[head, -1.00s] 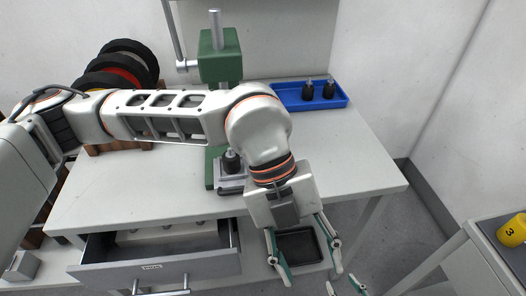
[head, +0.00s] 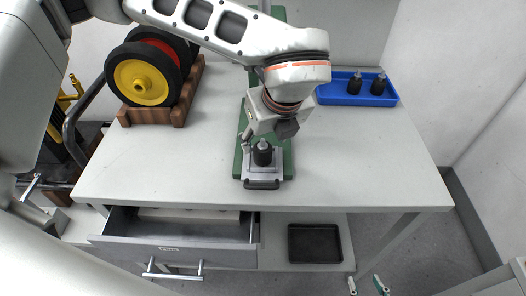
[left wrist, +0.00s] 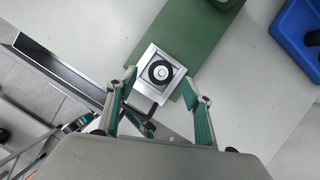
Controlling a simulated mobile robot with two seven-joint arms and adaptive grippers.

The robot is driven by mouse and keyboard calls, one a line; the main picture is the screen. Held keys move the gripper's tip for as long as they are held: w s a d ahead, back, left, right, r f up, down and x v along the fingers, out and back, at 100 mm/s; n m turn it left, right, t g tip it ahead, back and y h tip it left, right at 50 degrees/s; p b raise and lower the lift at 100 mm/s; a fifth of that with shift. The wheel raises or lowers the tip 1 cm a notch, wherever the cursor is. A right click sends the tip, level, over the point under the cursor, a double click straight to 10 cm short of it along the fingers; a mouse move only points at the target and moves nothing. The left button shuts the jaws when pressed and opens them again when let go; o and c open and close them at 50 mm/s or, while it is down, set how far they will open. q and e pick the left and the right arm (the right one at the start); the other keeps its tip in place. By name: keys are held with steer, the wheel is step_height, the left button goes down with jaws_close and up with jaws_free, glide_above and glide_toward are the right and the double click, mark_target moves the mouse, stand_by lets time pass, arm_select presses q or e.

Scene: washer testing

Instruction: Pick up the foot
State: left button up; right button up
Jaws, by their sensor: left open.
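A black foot (head: 263,153) with a metal stud on top stands upright on the small grey plate (head: 262,183) of the green press base (head: 240,160). My left gripper (head: 272,128) is just above and behind it in the head view, its fingers mostly hidden by its body. In the left wrist view the open left gripper (left wrist: 160,84) points down, with the round foot (left wrist: 161,71) between and slightly beyond its fingertips, not held. Two more black feet (head: 354,83) (head: 379,84) stand in a blue tray (head: 345,98). My right gripper (head: 366,286) shows only fingertips, spread apart.
The table top (head: 370,160) is clear right of the press. Wheels (head: 142,82) in a wooden rack (head: 180,108) stand at the left. An open drawer (head: 180,252) juts out below the front edge. A black tray (head: 315,243) lies on the lower shelf.

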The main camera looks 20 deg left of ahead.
mark_target(264, 143)
arm_select(q)
steer(key=x, duration=0.4)
steer(key=shift+w+a+f, duration=0.1)
steer(key=shift+w+f, duration=0.1)
steer(key=shift+f, duration=0.15)
steer(key=c, duration=1.3)
steer(key=shift+o, duration=0.2)
steer(key=shift+r, duration=0.1)
